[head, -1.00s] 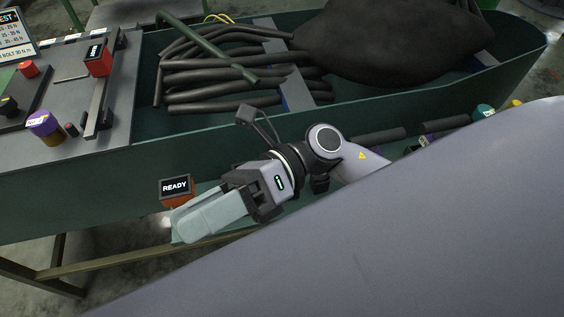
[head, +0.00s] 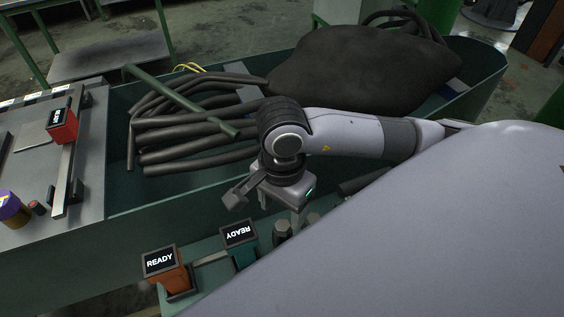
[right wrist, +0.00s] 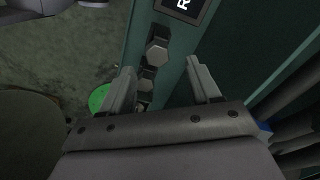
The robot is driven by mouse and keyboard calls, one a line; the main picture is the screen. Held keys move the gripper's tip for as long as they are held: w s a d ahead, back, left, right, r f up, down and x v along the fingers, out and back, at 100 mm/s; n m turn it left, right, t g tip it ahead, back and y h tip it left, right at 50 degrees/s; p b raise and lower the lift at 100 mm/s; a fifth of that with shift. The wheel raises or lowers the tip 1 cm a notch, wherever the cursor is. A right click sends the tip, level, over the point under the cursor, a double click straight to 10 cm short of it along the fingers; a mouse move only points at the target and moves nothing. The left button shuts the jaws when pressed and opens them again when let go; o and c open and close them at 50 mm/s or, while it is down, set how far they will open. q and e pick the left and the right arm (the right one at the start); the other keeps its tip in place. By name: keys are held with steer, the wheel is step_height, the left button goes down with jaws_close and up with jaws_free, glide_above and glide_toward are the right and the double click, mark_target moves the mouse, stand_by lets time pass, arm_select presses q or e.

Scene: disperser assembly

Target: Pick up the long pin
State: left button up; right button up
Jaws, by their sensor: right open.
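My right gripper (head: 298,214) points down over the green ledge on the near side of the trough. In the right wrist view the right gripper (right wrist: 160,68) is open, its two fingers apart with nothing held between them. Several dark hex-headed pins stand in a row there: one hex head (right wrist: 157,51) shows ahead between the fingertips and another (right wrist: 148,80) lies closer to the palm. In the head view, one pin (head: 282,231) stands just beside the gripper. I cannot tell which is the long pin, as only their tops show. My left gripper is out of view.
An orange READY box (head: 165,272) and a teal READY box (head: 240,240) stand on the ledge, left of the pins. The green trough behind holds dark hoses (head: 190,135) and a large black bag (head: 365,68). A grey panel (head: 30,150) is at left.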

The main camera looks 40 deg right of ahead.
mark_target(281, 225)
steer(key=f, duration=0.4)
steer(key=shift+s+a+f, duration=0.1)
steer(key=shift+s+a, duration=0.15)
steer(key=shift+c, duration=0.3)
jaws_close()
